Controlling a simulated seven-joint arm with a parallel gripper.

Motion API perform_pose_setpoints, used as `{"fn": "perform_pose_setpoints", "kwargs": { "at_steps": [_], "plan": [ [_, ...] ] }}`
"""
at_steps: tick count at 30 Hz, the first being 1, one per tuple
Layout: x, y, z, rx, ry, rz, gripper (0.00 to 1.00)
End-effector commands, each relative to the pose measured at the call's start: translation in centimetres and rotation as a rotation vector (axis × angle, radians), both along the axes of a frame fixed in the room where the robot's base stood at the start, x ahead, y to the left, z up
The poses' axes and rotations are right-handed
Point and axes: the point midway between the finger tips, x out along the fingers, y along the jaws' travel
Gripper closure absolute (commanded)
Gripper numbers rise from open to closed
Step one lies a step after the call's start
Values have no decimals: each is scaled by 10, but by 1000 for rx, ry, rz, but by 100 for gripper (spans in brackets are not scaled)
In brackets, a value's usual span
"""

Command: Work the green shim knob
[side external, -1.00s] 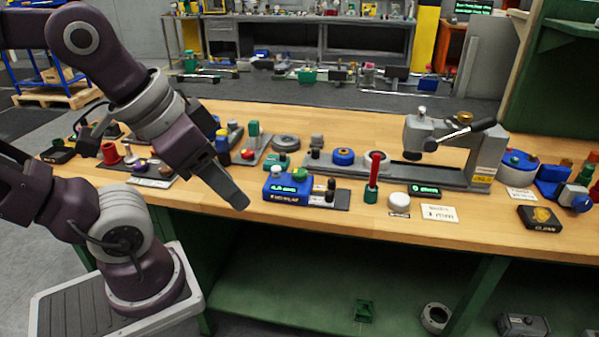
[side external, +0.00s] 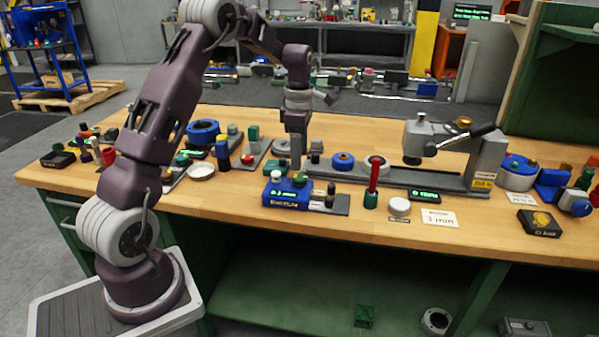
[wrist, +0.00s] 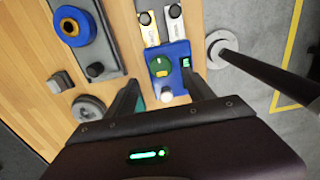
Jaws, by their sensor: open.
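The green shim knob (wrist: 159,66) is a round green cap with a pale pointer mark, on top of a blue box (wrist: 173,50) with a small green display. In the wrist view the knob lies just beyond the gap between the fingers, with nothing held. In the side view my gripper (side external: 296,160) hangs upright behind the box.
A white round knob (wrist: 167,91) sits beside the green one. A red-handled post (side external: 373,178) stands right of the box. A grey clamp fixture (side external: 450,160) stands farther right. Several small parts crowd the left. The bench front strip is mostly clear.

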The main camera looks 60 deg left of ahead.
Motion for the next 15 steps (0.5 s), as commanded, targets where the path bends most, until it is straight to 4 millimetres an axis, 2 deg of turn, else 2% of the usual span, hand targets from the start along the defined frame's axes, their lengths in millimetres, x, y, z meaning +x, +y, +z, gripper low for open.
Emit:
{"fn": "perform_pose_setpoints", "kwargs": {
  "at_steps": [3,7,10,15],
  "plan": [
    [-1,-1,-25,-4,4,-3,38],
    [-1,-1,-47,-2,2,-4,38],
    [-1,-2,-56,-2,2,-5,38],
    [-1,-2,-59,-1,-1,-7,38]
  ]
}}
